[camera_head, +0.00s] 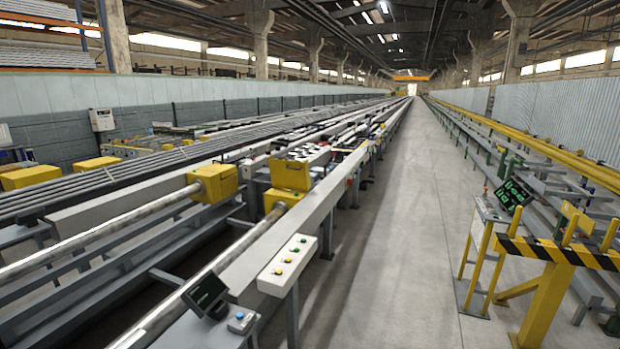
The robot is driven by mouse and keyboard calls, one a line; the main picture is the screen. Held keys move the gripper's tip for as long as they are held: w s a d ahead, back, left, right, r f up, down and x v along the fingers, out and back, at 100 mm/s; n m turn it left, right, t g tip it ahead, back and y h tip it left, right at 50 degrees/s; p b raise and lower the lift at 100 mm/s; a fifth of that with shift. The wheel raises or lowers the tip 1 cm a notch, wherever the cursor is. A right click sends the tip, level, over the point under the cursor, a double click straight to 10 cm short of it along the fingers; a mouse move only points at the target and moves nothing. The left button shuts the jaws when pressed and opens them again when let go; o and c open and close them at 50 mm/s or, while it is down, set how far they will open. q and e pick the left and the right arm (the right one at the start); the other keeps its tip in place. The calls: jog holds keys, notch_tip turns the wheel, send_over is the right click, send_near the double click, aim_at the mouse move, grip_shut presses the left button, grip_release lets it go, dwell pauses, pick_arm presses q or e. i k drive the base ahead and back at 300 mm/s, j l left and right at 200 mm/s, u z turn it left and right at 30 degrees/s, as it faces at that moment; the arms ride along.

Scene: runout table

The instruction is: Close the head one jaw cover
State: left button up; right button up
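Two yellow jaw heads stand on the long runout table in the head camera view. The left yellow head (217,183) is a single block with a round bar (120,222) running into its near face. The right yellow head shows an upper yellow box (290,174) above a lower yellow part (281,199), with a bar (228,256) running to the lower part. The upper box looks like a raised cover, but the small size leaves this uncertain. No label shows which is head one. Neither of my grippers is in view.
A push-button panel (288,266) stands on a post beside the right rail. A dark screen (205,295) and a small button box (242,320) sit nearer. A clear concrete aisle (400,230) runs along the right. A yellow-black barrier (560,252) and console (490,210) stand beyond it.

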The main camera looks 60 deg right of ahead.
aim_at(292, 176)
jog(key=z, duration=1.8)
jog(key=i+l+z, duration=0.35)
jog(key=i, duration=0.25)
jog(key=i+l+z, duration=0.15)
jog(key=i+z, duration=0.2)
jog(key=i, duration=0.25)
jog(key=i+z, duration=0.35)
jog(key=i, duration=0.25)
jog(key=i+l+u, duration=0.1)
jog(key=i+u, duration=0.3)
jog(key=i, duration=0.15)
jog(key=i+l+u, duration=0.2)
jog(key=i+u, duration=0.5)
jog(key=u, duration=0.15)
jog(key=i+l+u, duration=0.1)
jog(key=u, duration=0.35)
jog(key=i+l+u, duration=0.25)
jog(key=u, duration=0.15)
jog(key=i+l+u, duration=0.25)
jog(key=u, duration=0.2)
jog(key=i+l+u, duration=0.1)
jog(key=l+u, duration=0.15)
jog(key=u, duration=0.15)
jog(key=i+l+u, duration=0.1)
jog(key=l+u, duration=0.3)
